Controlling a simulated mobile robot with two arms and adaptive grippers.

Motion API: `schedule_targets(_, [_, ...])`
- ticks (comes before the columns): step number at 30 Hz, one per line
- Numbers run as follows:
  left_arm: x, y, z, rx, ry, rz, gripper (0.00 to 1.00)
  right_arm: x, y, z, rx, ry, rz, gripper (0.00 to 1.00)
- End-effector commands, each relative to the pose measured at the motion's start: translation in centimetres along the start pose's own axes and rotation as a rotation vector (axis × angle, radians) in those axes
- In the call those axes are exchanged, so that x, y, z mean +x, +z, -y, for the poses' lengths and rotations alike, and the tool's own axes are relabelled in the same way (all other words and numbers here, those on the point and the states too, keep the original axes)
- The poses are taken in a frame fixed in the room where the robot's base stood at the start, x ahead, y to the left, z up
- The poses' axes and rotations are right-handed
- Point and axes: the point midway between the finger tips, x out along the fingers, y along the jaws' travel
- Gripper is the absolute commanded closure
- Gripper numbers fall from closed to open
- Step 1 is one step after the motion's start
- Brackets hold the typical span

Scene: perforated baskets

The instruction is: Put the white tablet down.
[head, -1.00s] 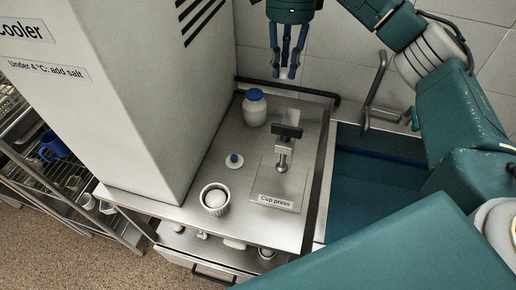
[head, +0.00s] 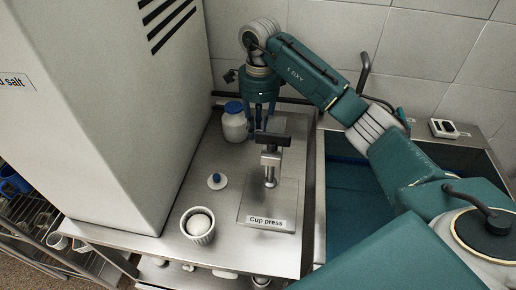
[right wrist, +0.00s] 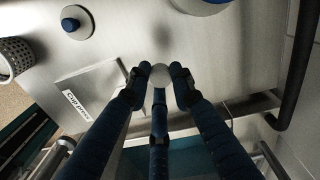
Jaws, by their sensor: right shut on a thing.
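The white tablet (right wrist: 161,73) shows in the right wrist view as a small pale round thing between the fingertips of my right gripper (right wrist: 160,78). The gripper is shut on it and holds it over the bare metal counter (right wrist: 195,55). A soft shadow lies on the counter, apart from the tablet. In the head view, my right gripper (head: 259,124) points down behind the cup press (head: 271,165), just right of the white jar with the blue lid (head: 234,126). The tablet cannot be made out there. My left gripper is not in view.
A white disc with a blue knob (head: 216,181) lies left of the press. A perforated white cup (head: 198,228) holding a white round thing stands near the front edge. The tall cooler (head: 120,110) is at left, a sink (head: 350,205) at right. Counter between jar and disc is clear.

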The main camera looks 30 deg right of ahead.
Motion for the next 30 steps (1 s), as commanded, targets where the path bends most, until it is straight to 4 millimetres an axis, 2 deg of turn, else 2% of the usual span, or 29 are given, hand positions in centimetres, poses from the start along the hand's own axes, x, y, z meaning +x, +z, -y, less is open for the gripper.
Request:
schedule_targets(3, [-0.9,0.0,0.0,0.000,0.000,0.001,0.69,2.2,-0.1,-0.1,0.000,0.003,0.000,0.93])
schedule_targets(11, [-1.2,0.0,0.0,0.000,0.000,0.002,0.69,4.3,0.0,0.1,-0.001,0.000,0.001,0.93])
schedule_targets(18, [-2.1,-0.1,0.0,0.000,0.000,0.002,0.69,7.7,-0.1,0.1,0.000,0.002,0.001,0.93])
schedule_targets(29, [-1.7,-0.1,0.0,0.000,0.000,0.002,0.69,8.4,-0.1,0.2,-0.001,-0.001,0.001,0.93])
schedule_targets(30, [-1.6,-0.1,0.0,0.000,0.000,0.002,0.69,8.4,-0.1,0.2,-0.001,-0.001,0.001,0.76])
